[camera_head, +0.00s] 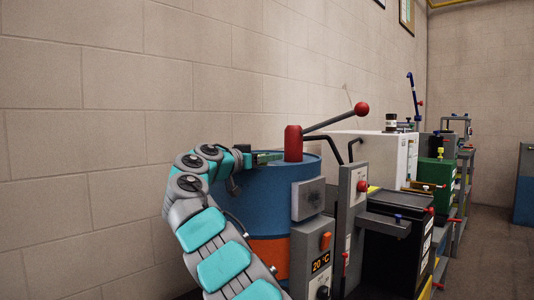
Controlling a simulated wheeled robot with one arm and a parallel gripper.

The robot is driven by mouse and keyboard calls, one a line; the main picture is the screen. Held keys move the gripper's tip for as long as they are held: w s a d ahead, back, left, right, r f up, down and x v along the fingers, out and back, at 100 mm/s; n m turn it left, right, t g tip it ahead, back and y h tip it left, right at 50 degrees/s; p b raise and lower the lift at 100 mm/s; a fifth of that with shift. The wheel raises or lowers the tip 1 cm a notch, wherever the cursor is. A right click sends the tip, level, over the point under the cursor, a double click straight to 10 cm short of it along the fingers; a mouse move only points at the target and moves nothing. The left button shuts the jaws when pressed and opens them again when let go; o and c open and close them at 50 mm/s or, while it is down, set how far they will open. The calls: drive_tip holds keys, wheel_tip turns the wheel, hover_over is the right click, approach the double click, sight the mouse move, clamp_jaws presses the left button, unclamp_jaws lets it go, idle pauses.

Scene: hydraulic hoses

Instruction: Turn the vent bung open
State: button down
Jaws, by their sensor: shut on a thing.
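A blue drum (262,200) with an orange band low on its side stands against the wall. A red upright cylinder (293,143) stands on the drum top. My gripper (274,157) is at the drum's top, just left of the red cylinder's base. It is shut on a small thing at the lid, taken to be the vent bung. The jaws hide most of it, and I cannot tell how far it is turned. My arm comes up from the lower middle and bends over the drum's left edge.
A grey lever with a red ball (362,108) rises right of the red cylinder. A control box (319,262) reading 20 °C stands in front of the drum. Several machines and benches line the wall to the right. The floor (489,250) at far right is clear.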

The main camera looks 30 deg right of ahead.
drive_tip(key=shift+s+r+m+g+p, duration=0.1)
drive_tip(key=shift+s+m+g+p, duration=0.15)
drive_tip(key=shift+m+g, duration=0.45)
drive_tip(key=shift+c, duration=1.3)
unclamp_jaws()
drive_tip(key=shift+b+v, duration=0.35)
drive_tip(key=shift+v, duration=3.5)
drive_tip(key=shift+w, duration=0.2)
